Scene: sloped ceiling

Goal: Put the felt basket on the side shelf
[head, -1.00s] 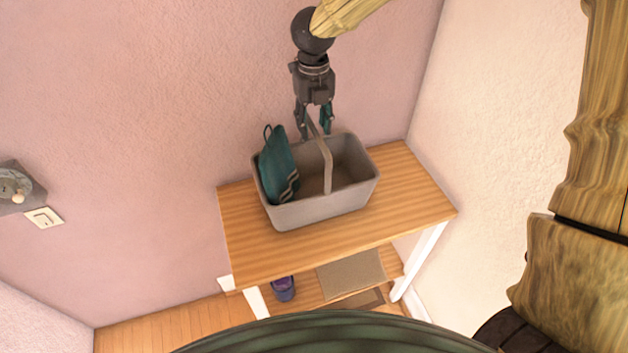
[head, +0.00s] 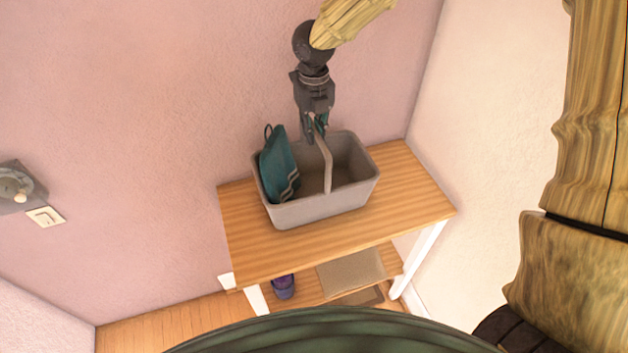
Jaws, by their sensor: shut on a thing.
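The grey felt basket (head: 318,208) stands upright on the wooden top of the side shelf (head: 405,205). Its arched handle (head: 328,170) rises over the middle. A teal cloth item with pale stripes and a loop (head: 277,168) leans inside at the left end. My gripper (head: 317,134) is above the back rim, shut on the top of the basket's handle. The fingertips partly hide the handle there.
The shelf's lower level holds a purple thing (head: 283,287) and a beige mat (head: 352,270). A pink wall is behind and a pale wall is at the right. A light switch (head: 45,216) is on the left. Bare shelf top lies to the basket's right.

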